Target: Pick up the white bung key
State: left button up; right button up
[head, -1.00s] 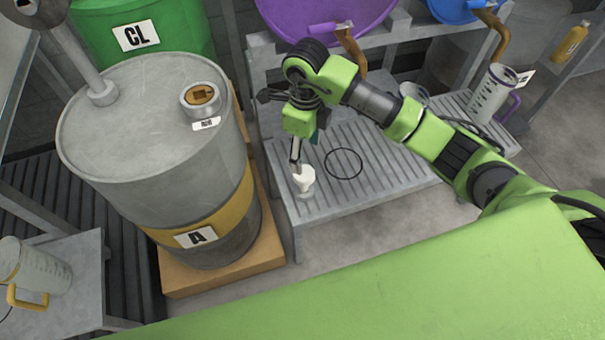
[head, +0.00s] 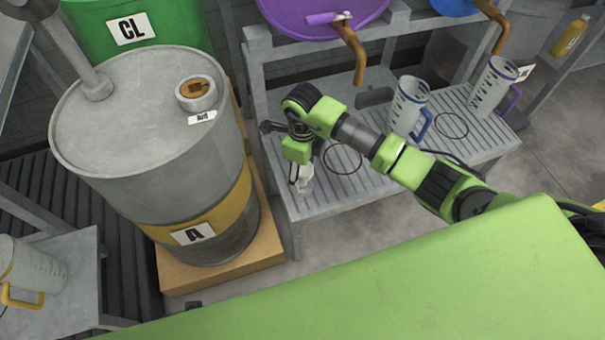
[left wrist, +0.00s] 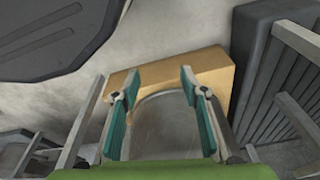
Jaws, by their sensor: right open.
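The white bung key (head: 306,186) is at the left end of the slatted grey bench (head: 325,205) in the head view. My right gripper (head: 300,180) is open and points down at the key, with its fingers close around or in front of it. The fingers partly hide the key, and I cannot tell whether they touch it. My left gripper (left wrist: 158,82) is open and empty in the left wrist view, its two teal-padded fingers spread apart. It is outside the head view.
A grey drum marked A (head: 140,120) stands left of the bench on a tan base (head: 225,265), with an orange-centred bung on top. Clear jugs with blue (head: 408,105) and purple (head: 493,88) handles stand on the bench's right part. A bronze spout (head: 352,50) hangs above the bench.

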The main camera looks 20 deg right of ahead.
jog(key=c, duration=1.3)
jog(key=shift+o, duration=0.2)
jog(key=shift+r, duration=0.1)
